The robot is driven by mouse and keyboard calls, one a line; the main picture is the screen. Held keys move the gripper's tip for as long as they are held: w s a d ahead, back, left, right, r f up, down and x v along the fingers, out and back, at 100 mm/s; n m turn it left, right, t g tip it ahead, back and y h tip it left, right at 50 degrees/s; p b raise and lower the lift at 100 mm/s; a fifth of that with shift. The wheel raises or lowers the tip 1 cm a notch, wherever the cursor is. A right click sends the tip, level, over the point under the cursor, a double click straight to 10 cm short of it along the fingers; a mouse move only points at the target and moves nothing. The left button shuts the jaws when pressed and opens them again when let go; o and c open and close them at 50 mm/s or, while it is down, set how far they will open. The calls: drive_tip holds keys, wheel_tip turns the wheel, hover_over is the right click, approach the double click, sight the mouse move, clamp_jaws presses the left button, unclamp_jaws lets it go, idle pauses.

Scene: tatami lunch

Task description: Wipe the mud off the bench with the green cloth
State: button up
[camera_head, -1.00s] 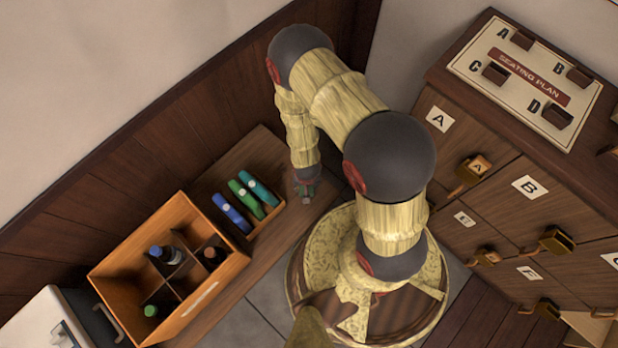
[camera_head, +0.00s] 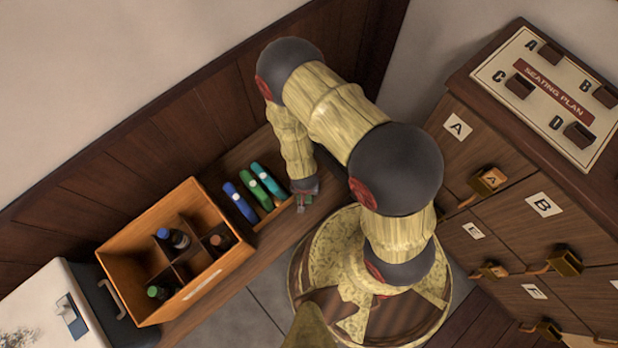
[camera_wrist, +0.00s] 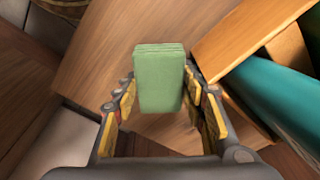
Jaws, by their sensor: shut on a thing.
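My gripper (camera_head: 305,194) is shut on the green cloth (camera_wrist: 160,78), a folded pale green block held between its two fingers in the wrist view. The bench (camera_head: 262,246) is a long brown wooden board along the panelled wall; its bare surface also shows in the wrist view (camera_wrist: 115,62). My gripper is over the bench's right edge, just right of the small tray. Whether the cloth touches the wood, I cannot tell. I make out no mud on the visible part of the bench; my arm hides some of it.
A small tray (camera_head: 284,212) with blue, green and teal cylinders (camera_head: 268,180) lies close left of my gripper. A divided wooden crate (camera_head: 215,277) with bottles stands further down the bench. A drawer cabinet (camera_head: 500,180) with a seating plan (camera_head: 545,80) is at right.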

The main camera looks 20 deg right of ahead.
drive_tip(key=shift+s+a+r, duration=0.1)
drive_tip(key=shift+s+a, duration=0.05)
drive_tip(key=shift+a, duration=0.25)
drive_tip(key=shift+r, duration=0.1)
drive_tip(key=shift+w+a+r+p, duration=0.1)
drive_tip(key=shift+w+r+p, duration=0.1)
drive_tip(key=shift+r+p, duration=0.4)
drive_tip(key=r+p, duration=0.3)
drive_tip(key=r, duration=0.1)
drive_tip(key=shift+a+r+p, duration=0.2)
drive_tip(key=shift+r+p, duration=0.15)
drive_tip(key=shift+p, duration=0.05)
drive_tip(key=shift+r, duration=0.1)
drive_tip(key=shift+o, duration=0.2)
drive_tip(key=shift+s, duration=0.1)
